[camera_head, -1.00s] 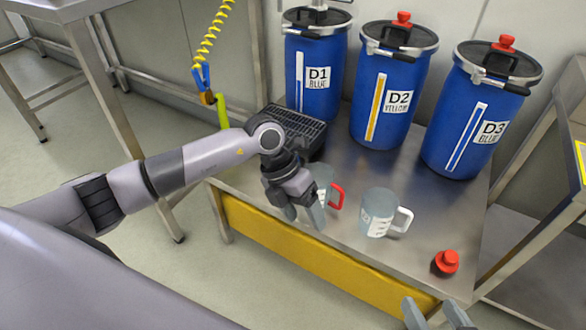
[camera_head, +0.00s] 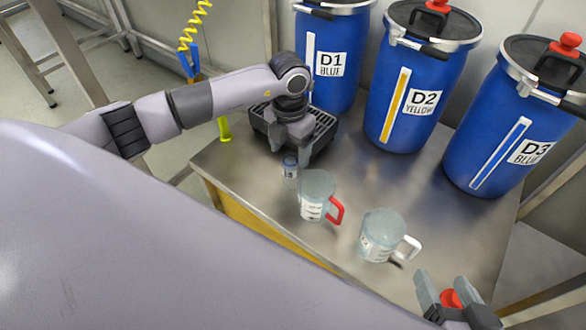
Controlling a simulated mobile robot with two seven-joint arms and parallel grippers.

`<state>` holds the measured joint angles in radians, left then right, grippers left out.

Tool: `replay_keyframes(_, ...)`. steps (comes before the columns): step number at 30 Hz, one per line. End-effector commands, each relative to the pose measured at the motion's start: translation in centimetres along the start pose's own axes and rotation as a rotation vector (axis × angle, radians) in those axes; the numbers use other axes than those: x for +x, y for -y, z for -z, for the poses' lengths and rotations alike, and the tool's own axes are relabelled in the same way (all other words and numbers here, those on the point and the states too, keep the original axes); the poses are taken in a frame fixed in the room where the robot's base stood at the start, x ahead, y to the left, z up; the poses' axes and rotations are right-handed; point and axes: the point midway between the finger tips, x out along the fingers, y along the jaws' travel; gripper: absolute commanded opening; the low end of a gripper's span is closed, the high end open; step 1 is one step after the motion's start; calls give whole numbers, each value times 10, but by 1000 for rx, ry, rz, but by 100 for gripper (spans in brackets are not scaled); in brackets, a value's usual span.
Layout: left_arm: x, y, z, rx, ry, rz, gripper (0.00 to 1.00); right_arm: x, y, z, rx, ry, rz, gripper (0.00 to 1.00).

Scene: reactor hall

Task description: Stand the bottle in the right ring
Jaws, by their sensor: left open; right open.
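A small clear bottle (camera_head: 290,168) with a bluish top stands on the steel bench, just in front of the black grated tray. My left gripper (camera_head: 288,148) points down above and behind it at the tray's front edge, open and holding nothing that I can see. Whether its fingers touch the bottle I cannot tell. My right gripper (camera_head: 448,287) is open at the bottom right. A red knob (camera_head: 451,299) shows between its fingers, partly hidden; whether they touch it I cannot tell. I cannot make out any ring.
The black grated tray (camera_head: 325,124) sits at the back left. A jug with a red handle (camera_head: 316,194) and one with a white handle (camera_head: 380,236) stand on the bench (camera_head: 440,205). Blue drums D1 (camera_head: 327,85), D2 (camera_head: 408,110) and D3 (camera_head: 494,140) line the back.

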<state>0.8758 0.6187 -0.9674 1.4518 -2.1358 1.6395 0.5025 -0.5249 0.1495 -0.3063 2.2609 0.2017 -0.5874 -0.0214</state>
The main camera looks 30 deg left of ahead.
Motion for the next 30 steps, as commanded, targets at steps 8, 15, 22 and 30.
replay_keyframes(8,43,4,2,-1,-1,2,71,11,13,2,62,-34,70,70)
replay_keyframes(15,51,4,2,0,1,1,71,12,16,3,77,-37,86,70)
replay_keyframes(22,50,3,2,0,1,1,35,12,16,3,77,-37,84,70)
replay_keyframes(30,50,3,2,0,1,1,8,12,16,3,76,-37,84,70)
